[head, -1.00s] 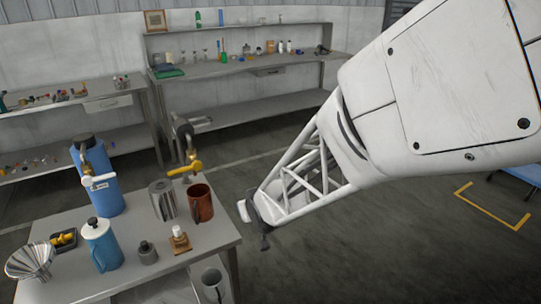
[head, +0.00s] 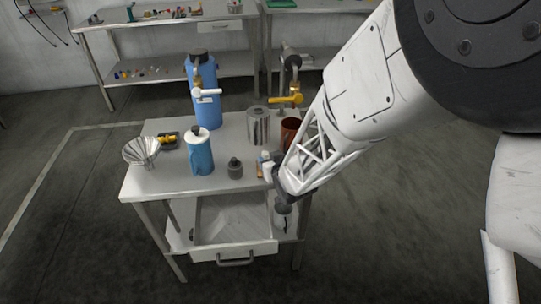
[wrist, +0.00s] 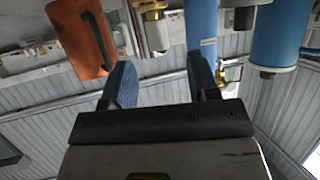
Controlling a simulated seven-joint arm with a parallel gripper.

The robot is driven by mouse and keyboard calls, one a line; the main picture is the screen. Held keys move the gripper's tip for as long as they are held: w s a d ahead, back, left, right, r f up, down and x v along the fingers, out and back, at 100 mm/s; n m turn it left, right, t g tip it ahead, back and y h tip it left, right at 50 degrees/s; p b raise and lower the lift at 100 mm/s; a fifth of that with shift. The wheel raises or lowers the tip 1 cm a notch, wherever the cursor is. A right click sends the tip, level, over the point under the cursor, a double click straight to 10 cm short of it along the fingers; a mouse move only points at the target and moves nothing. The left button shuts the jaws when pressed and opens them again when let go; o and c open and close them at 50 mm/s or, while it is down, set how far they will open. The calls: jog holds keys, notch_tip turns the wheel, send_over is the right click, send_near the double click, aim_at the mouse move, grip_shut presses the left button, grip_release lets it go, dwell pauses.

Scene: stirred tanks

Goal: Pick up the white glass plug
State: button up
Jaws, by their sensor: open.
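The white glass plug (head: 264,156) shows as a small pale piece on a brown block (head: 260,170) at the right front of the table; my gripper partly covers both in the head view. My gripper (head: 271,178) is at the table's right front edge, close to the block, with its fingers toward the table. In the wrist view my gripper (wrist: 160,82) has its two blue fingers wide apart with nothing between them. That view is upside down; a small brown and white piece, likely the block and plug, is cut off at the top, beyond the fingertips.
A brown mug (head: 290,130) and a metal canister (head: 258,127) stand close behind. A dark weight (head: 235,169), a blue pitcher (head: 199,153) and a metal funnel (head: 141,151) stand to the left. A blue tank (head: 203,88) is at the back. An open drawer (head: 234,250) juts out in front.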

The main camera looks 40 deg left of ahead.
aim_at(266, 156)
jog(key=shift+x, duration=1.25)
jog(key=shift+f, duration=0.1)
jog(key=shift+x, duration=2.55)
jog(key=shift+f, duration=0.15)
jog(key=c, duration=1)
